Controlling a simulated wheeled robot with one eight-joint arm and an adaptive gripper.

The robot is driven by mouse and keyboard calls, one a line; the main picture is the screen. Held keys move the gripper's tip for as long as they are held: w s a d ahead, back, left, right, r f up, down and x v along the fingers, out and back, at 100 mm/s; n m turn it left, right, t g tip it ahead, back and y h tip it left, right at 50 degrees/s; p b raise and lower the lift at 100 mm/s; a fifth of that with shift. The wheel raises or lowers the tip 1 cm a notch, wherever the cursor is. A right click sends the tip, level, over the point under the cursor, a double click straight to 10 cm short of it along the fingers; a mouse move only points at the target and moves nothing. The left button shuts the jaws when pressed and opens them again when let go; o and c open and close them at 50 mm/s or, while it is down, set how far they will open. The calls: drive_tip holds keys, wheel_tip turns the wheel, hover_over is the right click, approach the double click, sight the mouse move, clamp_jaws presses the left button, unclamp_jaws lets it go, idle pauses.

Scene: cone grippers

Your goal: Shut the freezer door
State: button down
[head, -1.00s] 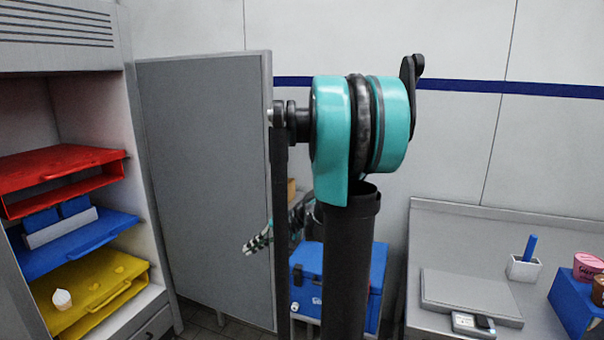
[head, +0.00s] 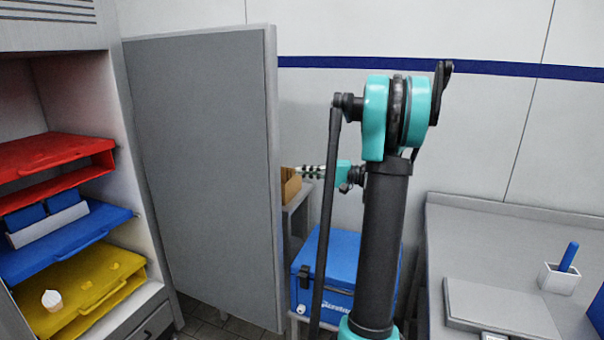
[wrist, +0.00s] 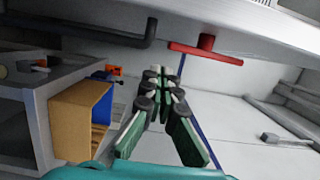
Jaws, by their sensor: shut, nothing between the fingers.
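The freezer (head: 50,35) stands open at the left of the head view, its shelves exposed. Its grey door (head: 200,170) is swung wide, inner face towards me. My gripper (head: 300,171) is to the right of the door's free edge, with fingers pointing left. A small gap shows between the fingertips and the edge in the picture; the depth between them is unclear. In the wrist view, my gripper (wrist: 160,78) is shut and empty. A red T-shaped handle (wrist: 206,50) and a black bar (wrist: 80,30) are on a grey surface above it. The door's outer face is hidden in the head view.
Red, blue and yellow trays (head: 75,245) fill the freezer. A blue cooler (head: 335,265) is below; a counter (head: 470,235) stands right.

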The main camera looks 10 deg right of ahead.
sight(276, 174)
drive_tip(key=shift+s+a, duration=0.1)
drive_tip(key=shift+a, duration=4.6)
